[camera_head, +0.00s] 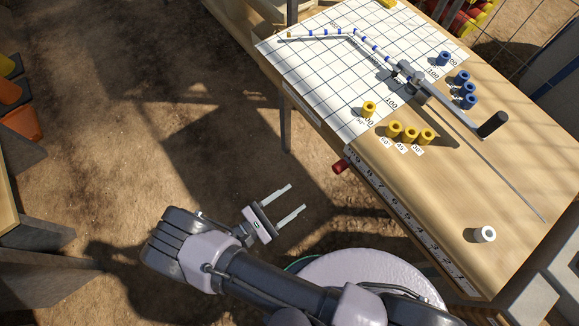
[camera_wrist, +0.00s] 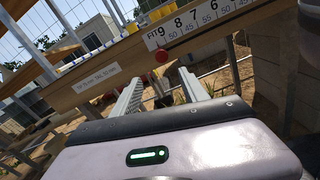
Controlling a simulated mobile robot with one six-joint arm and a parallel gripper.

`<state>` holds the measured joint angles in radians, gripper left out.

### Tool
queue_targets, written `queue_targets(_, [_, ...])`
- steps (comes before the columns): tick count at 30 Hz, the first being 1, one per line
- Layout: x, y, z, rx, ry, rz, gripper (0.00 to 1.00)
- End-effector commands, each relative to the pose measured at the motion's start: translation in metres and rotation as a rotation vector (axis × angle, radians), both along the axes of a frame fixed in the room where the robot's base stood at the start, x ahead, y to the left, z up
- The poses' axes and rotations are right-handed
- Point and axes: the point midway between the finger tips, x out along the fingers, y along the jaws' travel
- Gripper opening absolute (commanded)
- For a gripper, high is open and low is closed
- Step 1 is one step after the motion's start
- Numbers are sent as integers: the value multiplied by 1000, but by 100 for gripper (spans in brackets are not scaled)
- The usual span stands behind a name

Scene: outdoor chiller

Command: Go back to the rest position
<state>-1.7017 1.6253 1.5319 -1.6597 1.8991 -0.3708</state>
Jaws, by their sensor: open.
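My gripper (camera_head: 290,199) is open and empty in the head view. It is off the left side of the wooden workbench (camera_head: 400,172), over the dirt ground, with its fingers pointing up and to the right. In the wrist view my gripper (camera_wrist: 162,97) shows its two ridged fingers apart, with nothing between them. Beyond the fingertips is the bench's front edge (camera_wrist: 110,78) with a printed number strip (camera_wrist: 200,24) and a red knob (camera_wrist: 161,55). The red knob also shows in the head view (camera_head: 339,167).
The bench carries a grid sheet (camera_head: 320,75), a bending tool (camera_head: 412,78) with a thin rod, several yellow cylinders (camera_head: 395,129), several blue cylinders (camera_head: 461,78) and a white cylinder (camera_head: 484,234). Open ground lies left of my gripper.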

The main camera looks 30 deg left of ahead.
Motion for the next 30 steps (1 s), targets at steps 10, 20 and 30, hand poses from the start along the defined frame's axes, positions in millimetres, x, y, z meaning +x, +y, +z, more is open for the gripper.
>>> queue_targets(10, [26,-3,45,132,57,-225,52])
queue_targets(20, [90,-127,252,1078,163,-1295,52])
queue_targets(30, [57,-224,379,2369,-276,-1725,52])
